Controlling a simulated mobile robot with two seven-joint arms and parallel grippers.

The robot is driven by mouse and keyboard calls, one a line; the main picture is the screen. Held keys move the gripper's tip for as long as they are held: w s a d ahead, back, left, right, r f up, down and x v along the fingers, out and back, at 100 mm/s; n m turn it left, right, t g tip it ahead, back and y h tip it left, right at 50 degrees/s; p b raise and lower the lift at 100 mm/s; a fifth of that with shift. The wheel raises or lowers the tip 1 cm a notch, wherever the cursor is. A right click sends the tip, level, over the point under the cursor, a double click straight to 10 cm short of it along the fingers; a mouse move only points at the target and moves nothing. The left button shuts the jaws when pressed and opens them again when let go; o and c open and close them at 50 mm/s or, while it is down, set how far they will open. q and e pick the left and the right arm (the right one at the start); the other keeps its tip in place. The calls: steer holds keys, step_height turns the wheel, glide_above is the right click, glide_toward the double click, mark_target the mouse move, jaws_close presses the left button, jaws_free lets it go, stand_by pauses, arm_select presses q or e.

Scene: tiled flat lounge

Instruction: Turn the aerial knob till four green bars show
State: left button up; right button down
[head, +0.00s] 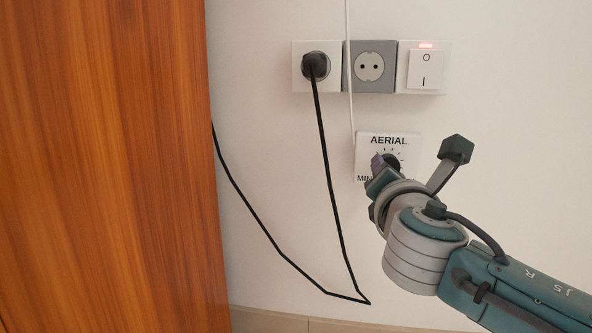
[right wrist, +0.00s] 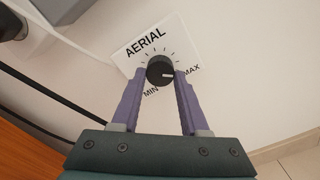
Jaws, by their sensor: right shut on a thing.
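No green bars or screen are in view. My left gripper is not in view.
Above are a socket with a black plug (head: 316,66), an empty grey socket (head: 369,67) and a switch (head: 422,70) with a red light. A black cable (head: 332,180) hangs left of the plate. A wooden panel (head: 105,170) fills the left side.

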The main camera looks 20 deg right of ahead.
steer(key=shift+m, duration=0.7)
steer(key=shift+c, duration=2)
jaws_free()
steer(key=p+v, duration=0.5)
steer(key=v, duration=0.5)
